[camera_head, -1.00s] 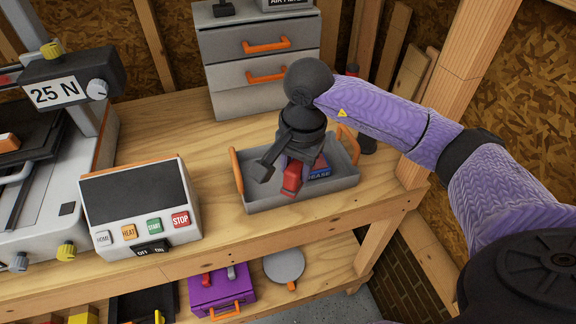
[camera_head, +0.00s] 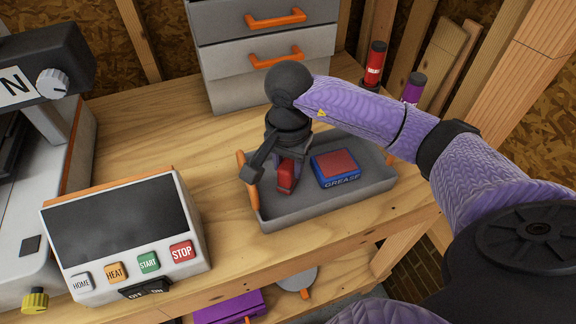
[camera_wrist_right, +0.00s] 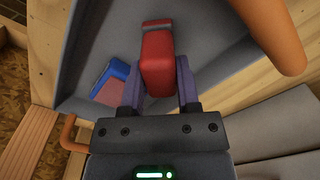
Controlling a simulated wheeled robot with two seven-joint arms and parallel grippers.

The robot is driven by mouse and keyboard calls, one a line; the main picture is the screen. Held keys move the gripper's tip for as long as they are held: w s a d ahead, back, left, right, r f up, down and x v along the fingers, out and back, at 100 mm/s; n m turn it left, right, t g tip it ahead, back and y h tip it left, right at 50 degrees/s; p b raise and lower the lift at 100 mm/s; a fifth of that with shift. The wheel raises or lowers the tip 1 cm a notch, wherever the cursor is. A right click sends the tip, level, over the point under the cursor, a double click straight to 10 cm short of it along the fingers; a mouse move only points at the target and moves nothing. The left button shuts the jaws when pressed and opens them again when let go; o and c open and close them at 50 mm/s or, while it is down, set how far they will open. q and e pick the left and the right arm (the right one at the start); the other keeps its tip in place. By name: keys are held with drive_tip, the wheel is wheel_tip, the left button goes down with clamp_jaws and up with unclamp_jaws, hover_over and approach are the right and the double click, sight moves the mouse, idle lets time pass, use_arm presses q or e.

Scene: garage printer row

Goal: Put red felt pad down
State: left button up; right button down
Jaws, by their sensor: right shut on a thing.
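The red felt pad (camera_head: 286,178) is a small red block held in my right gripper (camera_head: 290,160), which points down over the left part of the grey tray (camera_head: 318,208). In the wrist view the pad (camera_wrist_right: 157,62) sits between the two purple-grey fingers of the gripper (camera_wrist_right: 160,88), which are shut on it. The tray floor lies behind the pad in that view. I cannot tell whether the pad touches the floor. My left gripper is not in view.
A blue grease box with a red top (camera_head: 335,167) lies in the tray, right of the pad. The tray has orange handles (camera_head: 248,180). A control panel (camera_head: 128,235) stands to the left, grey drawers (camera_head: 262,60) behind. The tray floor right of the box is clear.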

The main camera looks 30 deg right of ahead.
sight(287, 163)
drive_tip(key=shift+f, duration=0.55)
drive_tip(key=shift+a+r, duration=0.15)
drive_tip(key=shift+a, duration=0.1)
drive_tip(key=c, duration=0.7)
unclamp_jaws()
drive_tip(key=shift+d, duration=0.1)
drive_tip(key=o, duration=0.4)
drive_tip(key=shift+r+p, duration=0.25)
drive_tip(key=shift+p, duration=0.05)
use_arm(q)
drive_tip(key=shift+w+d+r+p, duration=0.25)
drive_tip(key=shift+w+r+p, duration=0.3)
drive_tip(key=shift+p, duration=0.25)
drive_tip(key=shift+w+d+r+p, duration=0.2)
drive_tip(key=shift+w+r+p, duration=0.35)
drive_tip(key=shift+p, duration=0.25)
use_arm(e)
drive_tip(key=shift+r, duration=5.9)
